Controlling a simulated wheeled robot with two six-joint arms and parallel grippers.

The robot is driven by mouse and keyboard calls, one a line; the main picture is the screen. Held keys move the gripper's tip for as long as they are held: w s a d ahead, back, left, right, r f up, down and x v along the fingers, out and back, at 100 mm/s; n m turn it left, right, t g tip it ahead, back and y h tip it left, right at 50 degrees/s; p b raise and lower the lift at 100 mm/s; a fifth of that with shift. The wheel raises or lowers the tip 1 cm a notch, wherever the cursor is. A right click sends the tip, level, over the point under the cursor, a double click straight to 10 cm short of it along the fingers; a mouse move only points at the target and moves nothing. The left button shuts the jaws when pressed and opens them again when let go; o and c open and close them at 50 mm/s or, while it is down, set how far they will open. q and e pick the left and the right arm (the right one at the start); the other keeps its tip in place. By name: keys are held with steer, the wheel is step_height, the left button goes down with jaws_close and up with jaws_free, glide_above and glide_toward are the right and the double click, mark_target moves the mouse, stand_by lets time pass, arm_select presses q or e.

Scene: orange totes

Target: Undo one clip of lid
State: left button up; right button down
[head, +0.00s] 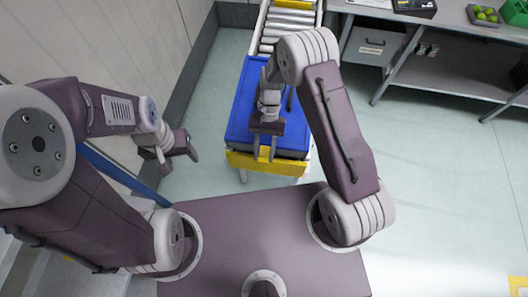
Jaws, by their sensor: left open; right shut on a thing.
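A blue lid-like top (240,105) lies at the near end of the roller conveyor, with a dark front edge. My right gripper (264,154) is over its near edge, pointing toward me. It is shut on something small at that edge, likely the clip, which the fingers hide. My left gripper (178,158) is open and empty, to the left of the blue top and apart from it.
A yellow bar (245,163) crosses the conveyor's near end, just below the blue top. Metal rollers (289,18) run away behind it. A grey workbench (455,80) with a drawer stands at the right. The wall is close on the left; floor at the right is clear.

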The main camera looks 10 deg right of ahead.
steer(key=c, duration=0.9)
jaws_free()
steer(key=shift+w, duration=0.1)
steer(key=b+v, duration=0.1)
steer(key=v, duration=0.6)
steer(key=shift+w+d+r+b, duration=0.1)
steer(key=shift+w+r+b, duration=0.15)
steer(key=shift+b, duration=0.15)
steer(key=shift+w+d+r, duration=0.1)
steer(key=shift+w+r, duration=0.15)
steer(key=shift+r, duration=0.3)
